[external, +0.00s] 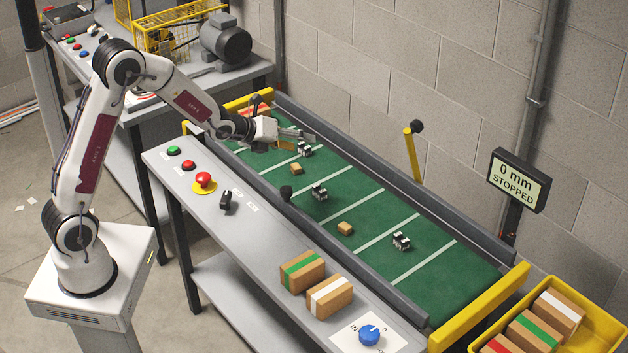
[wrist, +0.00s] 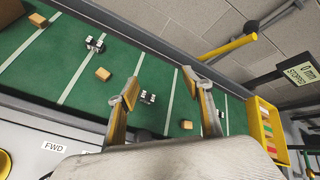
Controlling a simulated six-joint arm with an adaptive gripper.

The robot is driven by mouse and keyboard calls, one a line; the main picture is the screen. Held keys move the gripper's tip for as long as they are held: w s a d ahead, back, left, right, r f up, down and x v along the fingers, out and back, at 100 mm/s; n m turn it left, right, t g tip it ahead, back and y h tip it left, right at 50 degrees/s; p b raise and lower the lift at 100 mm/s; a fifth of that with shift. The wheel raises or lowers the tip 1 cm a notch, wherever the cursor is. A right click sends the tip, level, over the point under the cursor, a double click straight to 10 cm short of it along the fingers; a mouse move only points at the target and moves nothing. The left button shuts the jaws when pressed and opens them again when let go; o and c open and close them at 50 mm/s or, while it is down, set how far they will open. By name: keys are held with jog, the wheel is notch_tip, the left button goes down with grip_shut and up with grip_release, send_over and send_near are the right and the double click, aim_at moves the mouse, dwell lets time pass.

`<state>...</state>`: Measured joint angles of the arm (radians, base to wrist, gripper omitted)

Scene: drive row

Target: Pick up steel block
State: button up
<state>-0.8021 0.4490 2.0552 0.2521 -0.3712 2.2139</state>
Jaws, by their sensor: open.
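Three small silver-and-black blocks, which look like steel, sit on the green belt. In the external view one steel block (external: 304,149) is close to my gripper (external: 298,140), a second block (external: 319,193) is mid-belt, and a third block (external: 401,240) is nearer the front right. In the wrist view, one steel block (wrist: 147,97) shows between the spread fingers of my gripper (wrist: 160,88), apart from them. Another (wrist: 94,43) is at upper left and another (wrist: 220,114) is beyond the right finger. My gripper is open and empty above the belt's far end.
Small brown blocks (external: 296,168) (external: 345,228) lie among the steel ones. Dark side rails (external: 470,222) border the belt, and a yellow post (external: 411,155) stands behind it. A sign (external: 520,178) reads "0 mm STOPPED". A yellow bin (external: 598,330) holds striped boxes at lower right.

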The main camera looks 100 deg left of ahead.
jog(key=s+a+f+m+y, duration=0.1)
jog(key=s+a+f+m, duration=0.2)
jog(key=a+f, duration=0.4)
jog(key=m+y, duration=0.2)
jog(key=m, duration=0.2)
send_near(304, 147)
jog(key=shift+s+d+r, duration=0.65)
jog(key=shift+s+r, duration=0.05)
jog(key=shift+r, duration=0.2)
jog(key=shift+w, duration=0.1)
jog(key=shift+h, duration=0.3)
jog(key=shift+x, duration=3.3)
jog(key=shift+w+a, duration=0.1)
jog(key=shift+w, duration=0.05)
jog(key=shift+f+x, duration=0.25)
jog(key=shift+x, duration=2.1)
jog(key=shift+w, duration=0.1)
